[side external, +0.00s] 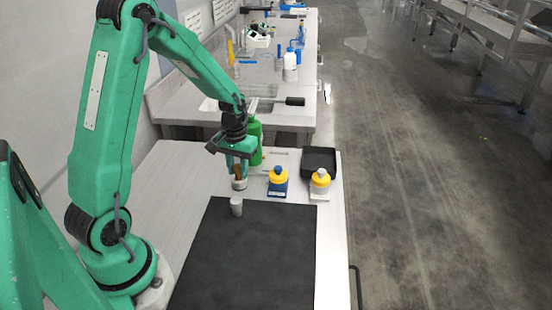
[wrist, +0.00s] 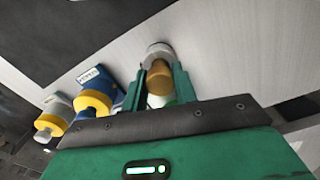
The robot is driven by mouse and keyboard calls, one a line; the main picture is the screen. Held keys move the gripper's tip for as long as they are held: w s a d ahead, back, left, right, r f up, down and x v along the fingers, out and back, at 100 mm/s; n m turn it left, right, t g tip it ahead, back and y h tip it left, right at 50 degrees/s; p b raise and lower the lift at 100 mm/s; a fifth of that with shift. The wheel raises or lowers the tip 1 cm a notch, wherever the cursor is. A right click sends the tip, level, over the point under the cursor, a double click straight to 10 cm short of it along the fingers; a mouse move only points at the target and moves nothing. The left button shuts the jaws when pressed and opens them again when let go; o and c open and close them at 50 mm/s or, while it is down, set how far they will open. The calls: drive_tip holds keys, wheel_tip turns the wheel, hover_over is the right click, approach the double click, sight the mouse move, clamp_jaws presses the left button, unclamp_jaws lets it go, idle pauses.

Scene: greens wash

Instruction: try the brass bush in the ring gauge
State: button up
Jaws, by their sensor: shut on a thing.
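My gripper (side external: 239,176) is over the pale bench, just beyond the black mat. It is shut on a brass-coloured cylinder, the brass bush (wrist: 159,82), held between its green fingers (wrist: 160,78). A pale grey round part (wrist: 158,51) shows at the far end of the bush; I cannot tell whether they are joined. A grey cylinder (side external: 236,208) stands upright near the mat's far edge, below the gripper in the side view. Two yellow-topped pieces stand to the right, one on a blue base (side external: 278,182), one on a pale base (side external: 320,184). I cannot tell which thing is the ring gauge.
The black mat (side external: 250,255) is mostly bare. A black tray (side external: 319,159) lies behind the yellow-topped pieces. A green bottle (side external: 256,140) stands close behind the gripper. Another bench (side external: 190,112) with tools and bottles lies farther back.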

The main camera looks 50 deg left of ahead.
sight(237, 167)
drive_tip(key=shift+f, duration=0.5)
idle(1.3)
drive_tip(key=o, duration=1)
drive_tip(key=shift+o, duration=0.2)
drive_tip(key=shift+r, duration=3.95)
